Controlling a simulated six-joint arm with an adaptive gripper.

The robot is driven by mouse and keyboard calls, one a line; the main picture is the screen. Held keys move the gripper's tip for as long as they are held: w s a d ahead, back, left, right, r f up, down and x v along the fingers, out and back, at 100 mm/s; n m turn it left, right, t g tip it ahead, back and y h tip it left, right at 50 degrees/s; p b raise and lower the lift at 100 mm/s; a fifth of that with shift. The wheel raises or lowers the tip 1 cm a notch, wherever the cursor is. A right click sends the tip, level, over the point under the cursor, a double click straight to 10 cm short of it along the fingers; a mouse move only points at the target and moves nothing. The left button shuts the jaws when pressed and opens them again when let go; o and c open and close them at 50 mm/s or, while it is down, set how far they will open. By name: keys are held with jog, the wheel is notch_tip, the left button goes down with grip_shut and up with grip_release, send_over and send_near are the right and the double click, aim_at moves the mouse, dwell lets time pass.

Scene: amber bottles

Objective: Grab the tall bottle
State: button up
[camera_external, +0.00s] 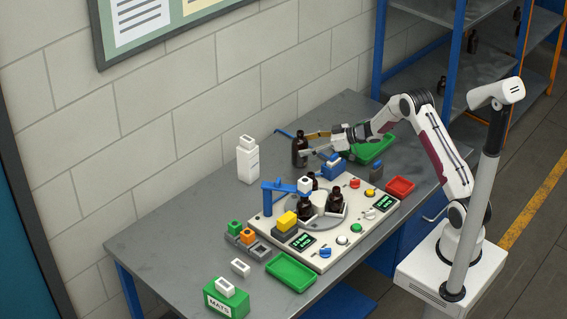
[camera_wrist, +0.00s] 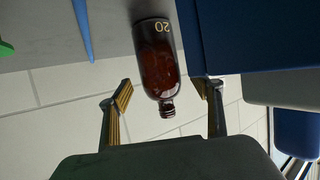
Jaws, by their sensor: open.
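A tall dark amber bottle (camera_external: 300,150) stands upright on the table at the back, near the wall. In the wrist view the bottle (camera_wrist: 158,65) appears upside down, with a "20" marking near its base and its neck toward the camera side. My gripper (camera_external: 308,143) is at the bottle's right side, fingers spread toward it. In the wrist view the open fingers of my gripper (camera_wrist: 168,97) lie on either side of the bottle's neck and shoulder, with gaps visible. I cannot tell how far the bottle reaches between the fingers.
A blue block device (camera_external: 335,166) stands just in front of my gripper, and a green tray (camera_external: 372,150) lies behind it. A white panel (camera_external: 285,232) carries more amber bottles (camera_external: 336,200) and buttons. A white container (camera_external: 247,163) stands left; table between is clear.

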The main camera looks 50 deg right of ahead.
aim_at(301, 146)
jog(key=shift+x, duration=1.65)
jog(key=shift+s+f, duration=0.1)
jog(key=shift+c, duration=0.3)
jog(key=c, duration=1.3)
